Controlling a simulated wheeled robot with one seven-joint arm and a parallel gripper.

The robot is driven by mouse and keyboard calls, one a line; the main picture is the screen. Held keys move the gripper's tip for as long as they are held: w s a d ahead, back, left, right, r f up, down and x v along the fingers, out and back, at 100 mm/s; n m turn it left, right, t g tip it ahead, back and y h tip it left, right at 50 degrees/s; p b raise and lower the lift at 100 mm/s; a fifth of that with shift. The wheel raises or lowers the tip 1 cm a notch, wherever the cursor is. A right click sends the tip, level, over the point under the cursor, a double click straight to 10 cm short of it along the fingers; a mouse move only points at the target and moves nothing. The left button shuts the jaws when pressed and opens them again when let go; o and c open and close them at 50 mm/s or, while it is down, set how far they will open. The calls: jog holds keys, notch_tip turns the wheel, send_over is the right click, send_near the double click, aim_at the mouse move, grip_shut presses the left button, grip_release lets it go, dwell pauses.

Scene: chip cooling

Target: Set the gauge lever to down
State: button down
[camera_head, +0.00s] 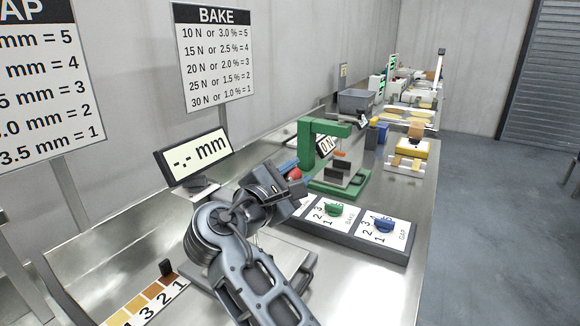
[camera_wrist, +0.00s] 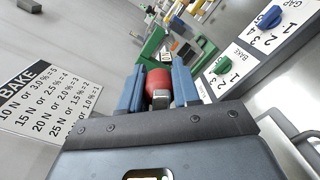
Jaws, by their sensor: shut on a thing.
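The gauge's display (camera_head: 195,157) reads "-.- mm" in the head view and stands behind my gripper. The gauge lever's red knob (camera_wrist: 158,84) sits between my two blue-grey fingers in the wrist view, with a short metal piece below it. A bit of the red knob (camera_head: 296,173) also shows past the gripper in the head view. My gripper (camera_head: 290,186) is shut on this knob; it also shows in the wrist view (camera_wrist: 157,92). My arm and gripper hide most of the gauge body, and I cannot tell the lever's angle.
Right of my gripper lies a dial panel with a green knob (camera_head: 335,210) and a blue knob (camera_head: 384,224). A green press-like stand (camera_head: 325,155) is close behind. A brown colour scale (camera_head: 145,297) lies at front left. The bench's front right is bare.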

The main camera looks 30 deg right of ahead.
jog(key=shift+s+f, duration=0.1)
jog(key=shift+f, duration=0.25)
jog(key=c, duration=0.8)
grip_release()
jog(key=shift+b+v, duration=0.55)
jog(key=shift+v, duration=3.35)
jog(key=shift+c, duration=0.2)
